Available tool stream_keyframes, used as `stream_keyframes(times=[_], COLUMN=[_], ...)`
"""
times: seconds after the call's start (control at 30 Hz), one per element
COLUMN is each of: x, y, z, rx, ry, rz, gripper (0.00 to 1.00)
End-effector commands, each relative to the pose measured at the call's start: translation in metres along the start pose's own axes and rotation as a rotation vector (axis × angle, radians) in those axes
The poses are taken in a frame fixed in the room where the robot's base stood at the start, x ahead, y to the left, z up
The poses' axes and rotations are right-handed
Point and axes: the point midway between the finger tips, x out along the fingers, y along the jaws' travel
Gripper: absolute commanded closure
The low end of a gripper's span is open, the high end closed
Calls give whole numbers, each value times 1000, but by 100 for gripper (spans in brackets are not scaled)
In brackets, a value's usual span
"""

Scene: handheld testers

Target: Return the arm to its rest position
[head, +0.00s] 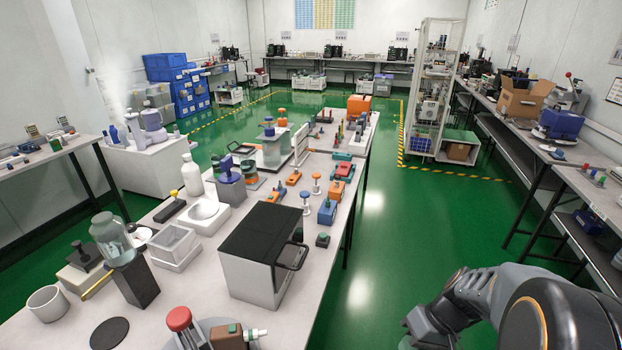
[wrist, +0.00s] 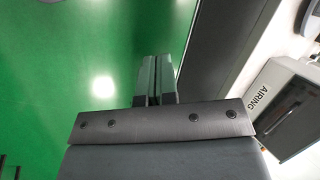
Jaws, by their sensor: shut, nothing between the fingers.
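My arm shows at the lower right of the head view, folded over the green floor to the right of the long bench. In the head view the fingertips cannot be made out.
The long bench (head: 290,331) on the left holds a black-and-white box (head: 262,255), a glass jar (head: 112,240), a white bottle (head: 192,176) and several handheld testers. Another bench (head: 570,180) runs along the right wall. The green floor (head: 385,230) between them is clear.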

Motion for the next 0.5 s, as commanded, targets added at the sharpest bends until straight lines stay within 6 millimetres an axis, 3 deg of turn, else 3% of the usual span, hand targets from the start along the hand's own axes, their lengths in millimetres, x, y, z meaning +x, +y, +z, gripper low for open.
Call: stream_keyframes(times=[0.33,0.5], x=[-3,-38], y=[7,-7], z=[2,3], rx=[207,292], ry=[-3,54], rz=[105,239], gripper=[100,100])
